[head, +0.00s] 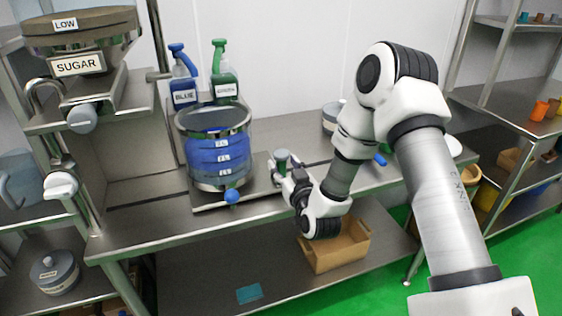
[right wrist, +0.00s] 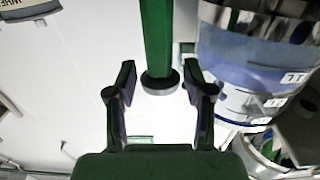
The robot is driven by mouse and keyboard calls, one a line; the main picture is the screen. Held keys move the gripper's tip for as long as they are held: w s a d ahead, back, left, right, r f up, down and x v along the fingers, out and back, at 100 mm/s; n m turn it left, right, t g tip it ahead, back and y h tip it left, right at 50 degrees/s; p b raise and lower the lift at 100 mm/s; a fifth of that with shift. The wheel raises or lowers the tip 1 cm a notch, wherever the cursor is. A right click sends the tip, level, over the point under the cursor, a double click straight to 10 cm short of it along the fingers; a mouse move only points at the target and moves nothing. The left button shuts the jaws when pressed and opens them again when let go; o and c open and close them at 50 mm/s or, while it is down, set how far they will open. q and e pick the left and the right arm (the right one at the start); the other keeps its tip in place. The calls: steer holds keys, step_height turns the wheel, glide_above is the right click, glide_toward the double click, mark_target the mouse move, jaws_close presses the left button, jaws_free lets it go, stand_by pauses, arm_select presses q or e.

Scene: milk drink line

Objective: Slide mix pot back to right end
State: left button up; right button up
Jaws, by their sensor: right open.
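The mix pot (head: 214,160) is a clear round vessel of blue liquid with level labels. It stands upright on a flat metal plate (head: 212,205), left of the middle of the steel bench, near the sugar dispenser. A short post with a green top (head: 282,156) stands at the plate's right side. My right gripper (head: 284,172) is at this post, right of the pot. In the right wrist view its open fingers (right wrist: 160,78) stand either side of a green bar with a dark end (right wrist: 156,40); contact cannot be told. The pot (right wrist: 255,65) also shows there. My left gripper is out of view.
The sugar dispenser (head: 80,65) stands at the left. A blue bottle (head: 184,78) and a green bottle (head: 222,75) stand behind the pot. The bench top (head: 315,150) right of the plate is partly clear, with a container (head: 331,118) at the back.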

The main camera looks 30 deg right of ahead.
steer(key=x, duration=0.2)
steer(key=shift+w+d, duration=0.15)
steer(key=shift+w, duration=0.2)
jaws_close()
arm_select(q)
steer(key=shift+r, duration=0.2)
